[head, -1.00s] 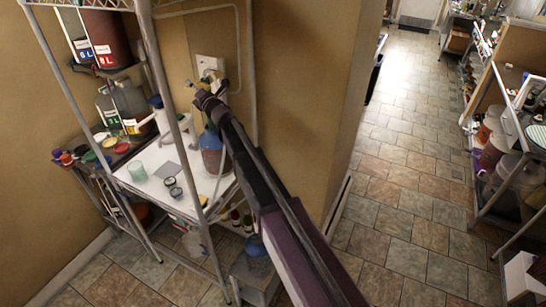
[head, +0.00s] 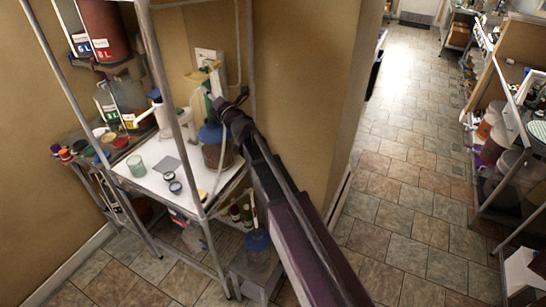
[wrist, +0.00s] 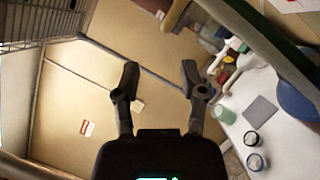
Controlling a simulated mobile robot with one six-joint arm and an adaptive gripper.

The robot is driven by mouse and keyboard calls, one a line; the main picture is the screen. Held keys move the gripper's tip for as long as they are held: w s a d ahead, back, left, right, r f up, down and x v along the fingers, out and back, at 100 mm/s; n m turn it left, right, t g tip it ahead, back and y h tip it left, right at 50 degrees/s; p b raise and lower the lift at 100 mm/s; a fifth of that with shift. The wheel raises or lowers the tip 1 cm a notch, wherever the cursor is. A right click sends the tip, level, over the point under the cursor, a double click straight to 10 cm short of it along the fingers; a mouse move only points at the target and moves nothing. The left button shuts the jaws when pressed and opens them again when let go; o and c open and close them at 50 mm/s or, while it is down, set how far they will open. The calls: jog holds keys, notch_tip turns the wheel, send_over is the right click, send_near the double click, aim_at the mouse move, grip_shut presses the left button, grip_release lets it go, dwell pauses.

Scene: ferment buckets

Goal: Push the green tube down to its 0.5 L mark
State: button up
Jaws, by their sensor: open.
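A green upright piece, which looks like the green tube (head: 208,101), shows in the head view below a pale yellow fitting (head: 212,76) by the wall. It stands above the blue-topped jug (head: 212,155) on the white tabletop. Its 0.5 L mark is too small to make out. My gripper (head: 224,103) is just right of the green piece in the head view; I cannot tell whether they touch. In the wrist view my gripper (wrist: 158,74) has its two fingers apart with nothing between them. I cannot identify the tube for sure in the wrist view.
A metal rack post (head: 170,90) stands left of my arm. The white table (head: 143,184) holds a green cup (head: 137,167), a grey square (head: 168,162) and small dark-rimmed jars (head: 175,187). A tan wall (head: 300,80) rises close behind my arm. Open tiled floor lies to the right.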

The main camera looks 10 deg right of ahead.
jog(key=s+d+f+m+g+h+b, duration=0.2)
jog(key=s+d+f+m+h+b, duration=0.2)
jog(key=d+f+m, duration=0.6)
jog(key=s+d+f+m+g+h+b, duration=0.2)
jog(key=d+f+m+h+b, duration=0.5)
jog(key=f, duration=0.6)
jog(key=shift+s+d+f+m+g+h, duration=0.3)
jog(key=shift+s+d+m+h, duration=0.6)
jog(key=shift+d+m+h, duration=0.55)
jog(key=w+a+r+n+t+y+p, duration=0.2)
jog(key=w+a+r+n+y+p, duration=0.1)
jog(key=a+r+n+y+p, duration=0.2)
jog(key=w+a+r+n+t+y+p, duration=0.2)
jog(key=a+r+n+y, duration=0.7)
jog(key=a+r+n, duration=0.5)
notch_tip(320, 180, up, 3)
jog(key=w+n+p, duration=0.1)
jog(key=p, duration=0.1)
jog(key=shift+t+p, duration=0.3)
jog(key=shift+p, duration=0.1)
